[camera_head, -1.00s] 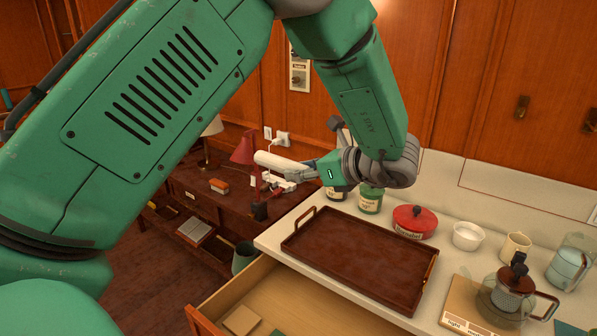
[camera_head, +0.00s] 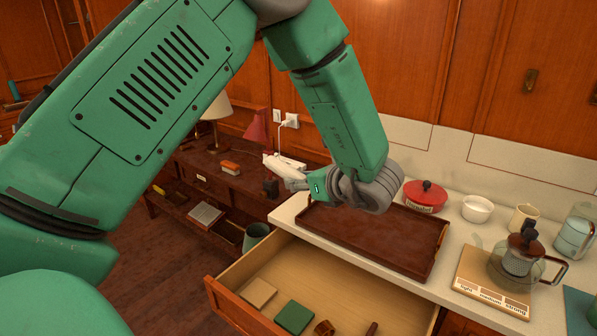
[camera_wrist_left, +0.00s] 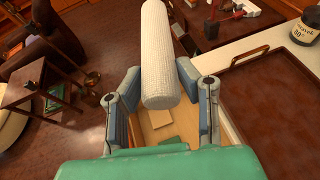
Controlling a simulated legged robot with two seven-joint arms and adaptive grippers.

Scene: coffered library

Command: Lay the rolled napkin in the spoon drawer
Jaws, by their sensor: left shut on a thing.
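The rolled napkin is a white textured roll (camera_wrist_left: 158,60), which fills the top middle of the left wrist view. My left gripper (camera_wrist_left: 156,85) is shut on it, with a finger on each side. In the head view the napkin (camera_head: 283,165) shows small and pale at the tip of my left gripper (camera_head: 298,182), above the left end of the counter. The open drawer (camera_head: 345,290) lies below and nearer. It holds a tan square (camera_head: 259,293), a green square (camera_head: 293,318) and a brown ring (camera_head: 324,328). My right gripper is not in view.
A brown tray (camera_head: 425,262) sits on the white counter, right behind the drawer. A dark side table (camera_head: 215,180) stands behind at left.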

